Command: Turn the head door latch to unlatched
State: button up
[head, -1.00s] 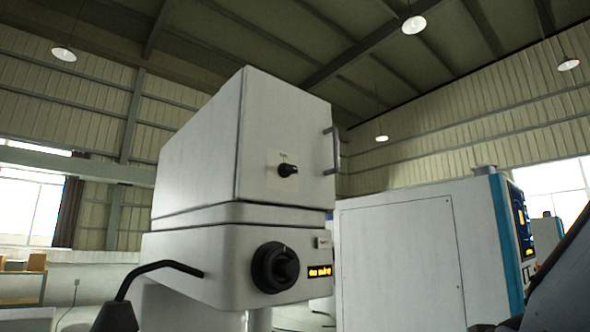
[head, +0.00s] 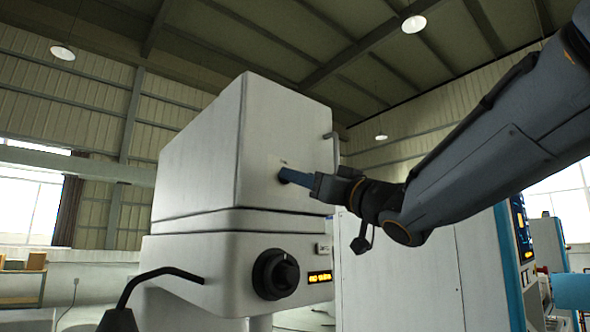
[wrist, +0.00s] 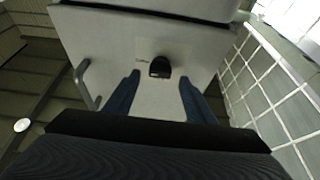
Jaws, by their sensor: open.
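The head door latch is a small black knob (wrist: 160,68) on a pale label plate, on the white head door (wrist: 110,45). In the wrist view it lies just beyond the fingertips, between their lines. My gripper (wrist: 157,88) is open, with one blue finger on each side and nothing between them. In the head view my gripper (head: 285,173) reaches in from the right, its tips at the latch and hiding most of it. I cannot tell whether the fingers touch the knob. The latch's exact angle is hard to read.
A bar handle (head: 333,158) stands out from the door's right edge, close above my gripper. Below are a large black dial (head: 275,274) and an orange display (head: 319,277). A black bent lamp-like arm (head: 150,280) is at lower left. A white-and-teal machine (head: 500,240) stands at right.

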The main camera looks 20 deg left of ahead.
jog(key=p+x, duration=0.1)
jog(key=x, duration=0.2)
jog(key=shift+w+a, duration=0.1)
jog(key=shift+a, duration=0.05)
jog(key=c, duration=1)
jog(key=shift+c, duration=0.2)
